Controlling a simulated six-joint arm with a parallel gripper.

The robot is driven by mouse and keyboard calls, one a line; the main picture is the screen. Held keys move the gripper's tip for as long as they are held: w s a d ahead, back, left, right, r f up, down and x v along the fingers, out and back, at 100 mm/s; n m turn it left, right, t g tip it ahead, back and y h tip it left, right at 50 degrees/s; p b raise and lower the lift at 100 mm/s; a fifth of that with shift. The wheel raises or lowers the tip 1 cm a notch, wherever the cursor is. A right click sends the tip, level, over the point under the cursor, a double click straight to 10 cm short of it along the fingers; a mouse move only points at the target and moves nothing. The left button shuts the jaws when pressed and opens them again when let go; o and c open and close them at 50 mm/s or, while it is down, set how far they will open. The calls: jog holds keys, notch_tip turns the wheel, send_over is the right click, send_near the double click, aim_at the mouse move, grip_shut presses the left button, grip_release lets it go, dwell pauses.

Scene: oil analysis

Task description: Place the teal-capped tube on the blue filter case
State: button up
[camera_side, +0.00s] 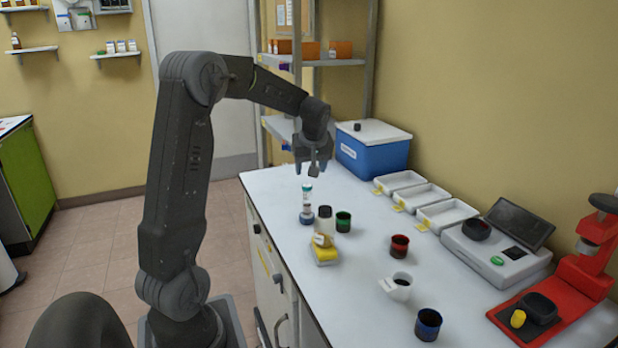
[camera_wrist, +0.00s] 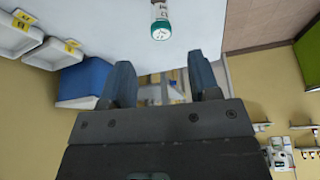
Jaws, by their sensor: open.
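The teal-capped tube (camera_side: 307,197) stands upright near the far left edge of the bench, on or in a small round blue base (camera_side: 306,218); I cannot tell which. In the wrist view its teal cap (camera_wrist: 161,29) faces the camera, just ahead of the fingertips. My gripper (camera_side: 313,168) is open and empty, pointing down above the tube, apart from it. A blue box (camera_side: 371,158) with a white lid stands at the back of the bench; it also shows in the wrist view (camera_wrist: 85,80). I cannot tell which blue thing is the filter case.
A pale bottle (camera_side: 325,222) stands by a yellow block (camera_side: 325,256). Green (camera_side: 343,222), red (camera_side: 399,246) and blue-black (camera_side: 428,324) cups and a white mug (camera_side: 398,287) are scattered. White trays (camera_side: 420,197), a grey instrument (camera_side: 495,247) and a red stand (camera_side: 590,270) line the right side.

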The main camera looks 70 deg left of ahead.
jog(key=s+d+r+m+t+h, duration=0.1)
jog(key=s+d+r+m, duration=0.2)
jog(key=d, duration=0.6)
jog(key=s+d+r+m+t, duration=0.1)
jog(key=d+r+m+t, duration=0.2)
jog(key=d, duration=0.7)
jog(key=s+d+f+m+h, duration=0.1)
jog(key=s+d+m+h, duration=0.2)
jog(key=s+d+m, duration=0.6)
jog(key=s+d, duration=0.2)
jog(key=d, duration=0.3)
jog(key=shift+s+d+f+m+t, duration=0.2)
jog(key=shift+s+f+m+t, duration=0.1)
jog(key=shift+s+m, duration=0.1)
